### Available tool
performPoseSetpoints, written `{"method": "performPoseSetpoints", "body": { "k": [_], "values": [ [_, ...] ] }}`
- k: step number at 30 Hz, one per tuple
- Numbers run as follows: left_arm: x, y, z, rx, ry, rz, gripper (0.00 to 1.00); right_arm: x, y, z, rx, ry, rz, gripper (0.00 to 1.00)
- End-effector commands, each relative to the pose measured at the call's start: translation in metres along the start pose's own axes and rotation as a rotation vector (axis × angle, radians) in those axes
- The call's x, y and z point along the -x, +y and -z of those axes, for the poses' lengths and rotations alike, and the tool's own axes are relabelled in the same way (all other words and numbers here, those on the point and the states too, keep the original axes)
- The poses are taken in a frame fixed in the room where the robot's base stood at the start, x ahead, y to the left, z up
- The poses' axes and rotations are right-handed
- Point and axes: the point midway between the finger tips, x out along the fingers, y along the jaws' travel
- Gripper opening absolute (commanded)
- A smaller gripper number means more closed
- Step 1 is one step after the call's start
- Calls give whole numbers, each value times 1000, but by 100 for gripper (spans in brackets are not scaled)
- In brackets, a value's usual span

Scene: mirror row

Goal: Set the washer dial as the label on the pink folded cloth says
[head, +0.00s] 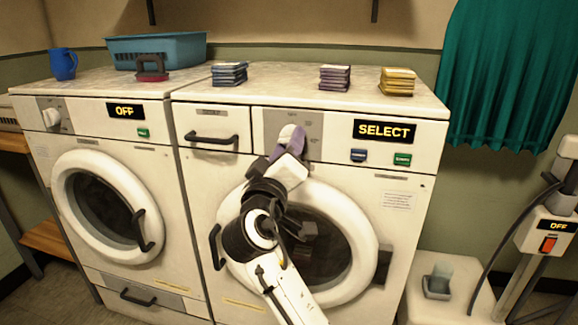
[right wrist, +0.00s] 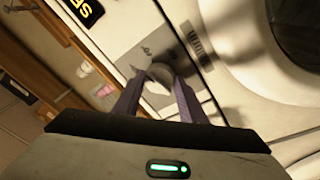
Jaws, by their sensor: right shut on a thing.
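My right gripper (head: 287,148) is shut on the white dial (head: 288,131) of the right washer (head: 205,265). In the right wrist view the round dial (right wrist: 159,74) sits between the two purple fingers (right wrist: 158,92). The washer's display (head: 384,130) reads SELECT. The dial's pointer direction and the small marks around it are too small to read. A purplish-pink folded cloth stack (head: 335,77) lies on top of the right washer; I cannot read any label on it. My left gripper is not in view.
Blue-grey (head: 229,74) and yellow (head: 397,82) cloth stacks flank the pink one. The left washer (head: 60,145) shows OFF.

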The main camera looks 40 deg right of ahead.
Motion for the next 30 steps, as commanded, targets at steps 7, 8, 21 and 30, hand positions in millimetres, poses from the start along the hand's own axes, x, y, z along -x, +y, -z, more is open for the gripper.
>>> {"method": "performPoseSetpoints", "body": {
  "k": [7, 8, 21, 30],
  "values": [
    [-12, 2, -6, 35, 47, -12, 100, 2, -6, -2, -198, -17, -21, 15],
    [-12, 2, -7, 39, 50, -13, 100, 2, -6, -2, -218, -19, -23, 15],
    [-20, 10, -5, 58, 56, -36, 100, 1, -3, 2, -377, -31, -44, 15],
    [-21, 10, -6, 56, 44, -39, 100, 0, -2, 3, -389, -32, -46, 15]
  ]
}}
